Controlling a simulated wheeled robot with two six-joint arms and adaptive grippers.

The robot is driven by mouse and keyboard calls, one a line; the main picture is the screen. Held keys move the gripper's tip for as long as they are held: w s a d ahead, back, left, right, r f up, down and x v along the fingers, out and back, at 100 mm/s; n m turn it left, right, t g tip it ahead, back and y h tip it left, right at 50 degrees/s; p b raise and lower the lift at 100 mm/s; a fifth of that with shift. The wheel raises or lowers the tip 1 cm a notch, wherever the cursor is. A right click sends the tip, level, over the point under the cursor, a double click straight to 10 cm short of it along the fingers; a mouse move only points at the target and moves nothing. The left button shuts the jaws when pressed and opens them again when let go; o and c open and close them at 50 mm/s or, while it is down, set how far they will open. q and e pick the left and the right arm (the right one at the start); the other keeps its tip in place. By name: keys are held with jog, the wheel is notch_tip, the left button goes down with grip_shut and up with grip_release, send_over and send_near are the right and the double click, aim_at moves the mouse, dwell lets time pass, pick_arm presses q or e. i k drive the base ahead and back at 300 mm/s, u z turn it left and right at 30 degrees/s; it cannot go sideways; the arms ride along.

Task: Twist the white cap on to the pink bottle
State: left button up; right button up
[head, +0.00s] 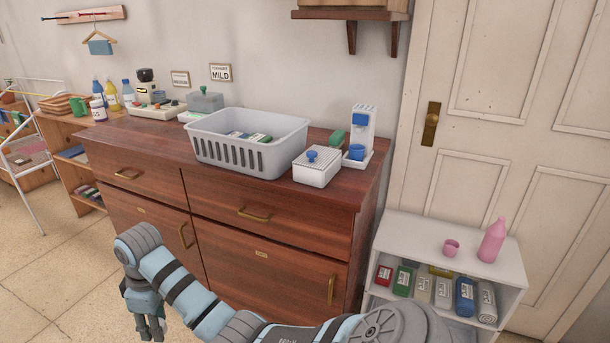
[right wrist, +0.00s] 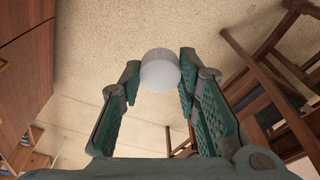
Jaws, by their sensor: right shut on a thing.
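The pink bottle (head: 492,243) stands upright on top of the small white shelf at the right in the head view. My right gripper (head: 152,330) hangs at the lower left of the head view, in front of the dresser and far from the bottle. In the right wrist view, my right gripper (right wrist: 160,85) is shut on the white cap (right wrist: 160,69), which sits between its fingertips above the floor. The cap cannot be made out in the head view. My left gripper is not in view.
The wooden dresser (head: 345,187) carries a grey basket (head: 213,149) and a white box (head: 316,171). In the right wrist view, wooden furniture (right wrist: 270,45) is at the right.

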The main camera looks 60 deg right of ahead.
aim_at(494, 235)
jog(key=u, duration=0.35)
jog(key=k, duration=1.95)
jog(key=z, duration=2.65)
jog(key=i, duration=1.7)
jog(key=u, duration=0.05)
